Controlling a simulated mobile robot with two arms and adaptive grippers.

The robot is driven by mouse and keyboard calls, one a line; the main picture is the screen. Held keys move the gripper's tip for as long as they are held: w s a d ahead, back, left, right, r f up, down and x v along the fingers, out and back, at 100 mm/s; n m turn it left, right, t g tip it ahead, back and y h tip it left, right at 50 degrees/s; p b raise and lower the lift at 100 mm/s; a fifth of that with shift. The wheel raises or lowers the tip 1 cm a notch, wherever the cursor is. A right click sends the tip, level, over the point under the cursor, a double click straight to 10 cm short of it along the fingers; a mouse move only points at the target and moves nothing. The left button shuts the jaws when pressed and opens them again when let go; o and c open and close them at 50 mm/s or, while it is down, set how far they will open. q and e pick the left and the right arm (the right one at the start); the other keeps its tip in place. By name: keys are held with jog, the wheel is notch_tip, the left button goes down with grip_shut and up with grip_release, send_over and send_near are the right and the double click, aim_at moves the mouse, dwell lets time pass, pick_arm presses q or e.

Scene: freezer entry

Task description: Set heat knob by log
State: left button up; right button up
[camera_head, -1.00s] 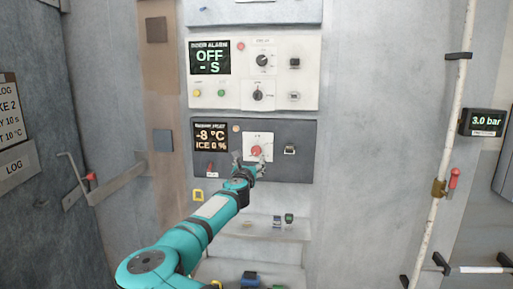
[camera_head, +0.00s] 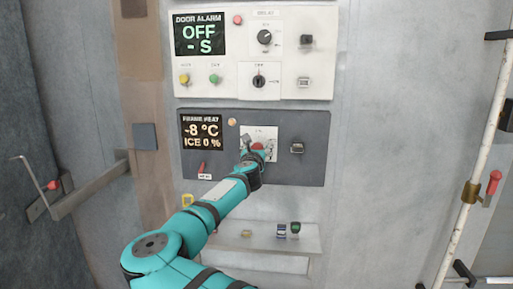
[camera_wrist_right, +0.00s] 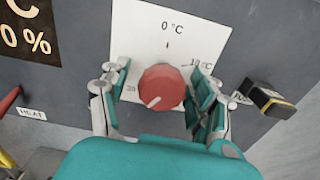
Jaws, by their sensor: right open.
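The red heat knob (camera_wrist_right: 161,87) sits on a white dial plate (camera_wrist_right: 166,35) in the right wrist view. "0 °C" is printed at the top, "10 °C" at the right and a partly hidden number at the left. The knob's white mark points down and left. My right gripper (camera_wrist_right: 160,92) is open, with one finger on each side of the knob; I see gaps between fingers and knob. In the head view my right gripper (camera_head: 257,152) covers most of the knob. The frame heat display (camera_head: 202,131) reads -8 °C and ICE 0 %. My left gripper is out of view.
The dark heat panel (camera_head: 310,170) also carries a red switch (camera_head: 202,169) and a black switch (camera_head: 297,147). The white door alarm panel (camera_head: 325,75) is above. A ledge (camera_head: 300,245) with small items is below. A pipe (camera_head: 480,150) runs at the right.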

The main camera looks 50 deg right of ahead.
jog(key=shift+s+a+r, duration=0.2)
jog(key=shift+s+r, duration=0.05)
jog(key=shift+c, duration=1.3)
jog(key=shift+f, duration=0.1)
jog(key=c, duration=1)
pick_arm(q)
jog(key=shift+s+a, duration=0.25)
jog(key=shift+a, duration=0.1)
